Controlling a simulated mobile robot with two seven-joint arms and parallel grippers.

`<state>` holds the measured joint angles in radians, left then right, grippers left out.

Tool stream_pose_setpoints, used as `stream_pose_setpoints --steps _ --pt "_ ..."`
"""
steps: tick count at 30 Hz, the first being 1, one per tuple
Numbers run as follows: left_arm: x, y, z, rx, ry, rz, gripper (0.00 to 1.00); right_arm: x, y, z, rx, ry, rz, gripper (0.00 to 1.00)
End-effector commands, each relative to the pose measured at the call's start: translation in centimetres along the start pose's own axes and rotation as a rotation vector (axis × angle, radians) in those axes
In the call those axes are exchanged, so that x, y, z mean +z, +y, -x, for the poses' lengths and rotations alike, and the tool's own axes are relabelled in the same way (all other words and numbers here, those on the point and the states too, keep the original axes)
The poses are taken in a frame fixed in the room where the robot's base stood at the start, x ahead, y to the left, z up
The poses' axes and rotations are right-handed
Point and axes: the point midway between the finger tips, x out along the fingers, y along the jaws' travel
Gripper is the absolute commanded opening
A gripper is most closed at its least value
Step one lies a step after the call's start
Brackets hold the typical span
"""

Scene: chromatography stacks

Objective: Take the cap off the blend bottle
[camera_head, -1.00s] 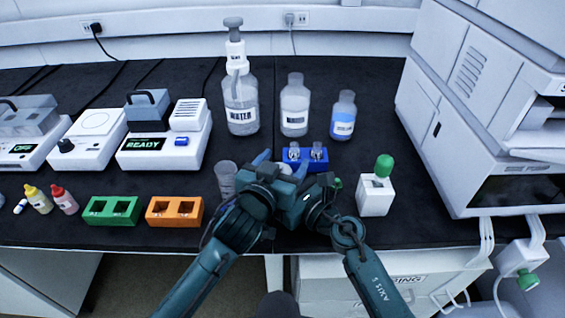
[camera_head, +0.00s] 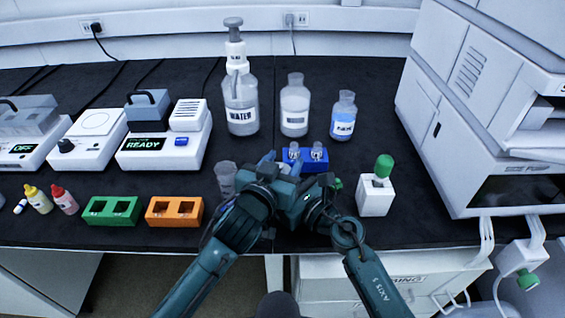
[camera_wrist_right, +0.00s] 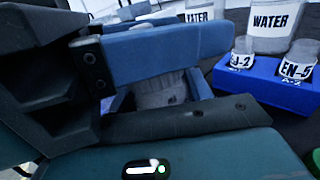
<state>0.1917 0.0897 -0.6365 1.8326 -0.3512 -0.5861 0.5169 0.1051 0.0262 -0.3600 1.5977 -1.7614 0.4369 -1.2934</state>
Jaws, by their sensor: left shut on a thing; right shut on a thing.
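My left gripper (camera_head: 264,172) and my right gripper (camera_head: 300,190) are close together over the front middle of the bench. Their dark bodies hide most of what they hold in the head view. In the right wrist view a white ribbed cap (camera_wrist_right: 160,90) shows between blue finger pads, partly covered. My right gripper is shut on this cap. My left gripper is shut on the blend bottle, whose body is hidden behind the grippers. I cannot tell whether the cap is still seated on the bottle.
A blue rack (camera_head: 316,163) with two vials stands just behind the grippers. A clear cup (camera_head: 225,180) is close at left, with an orange rack (camera_head: 174,212) beyond it. A white block with a green-topped item (camera_head: 375,198) stands at right. Bottles, including the water bottle (camera_head: 241,95), stand behind.

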Motion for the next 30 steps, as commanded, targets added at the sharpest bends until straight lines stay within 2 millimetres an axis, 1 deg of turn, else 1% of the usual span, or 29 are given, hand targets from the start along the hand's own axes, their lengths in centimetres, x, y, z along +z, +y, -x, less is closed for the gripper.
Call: stream_pose_setpoints --steps 11,30 --pt "-0.1 0.0 0.0 0.000 0.001 0.000 0.19 0.0 0.0 0.0 0.000 0.001 0.000 0.09" --pt "-2.1 0.0 0.3 0.000 0.002 0.001 0.19 0.0 0.0 0.0 0.000 0.001 0.000 0.09"
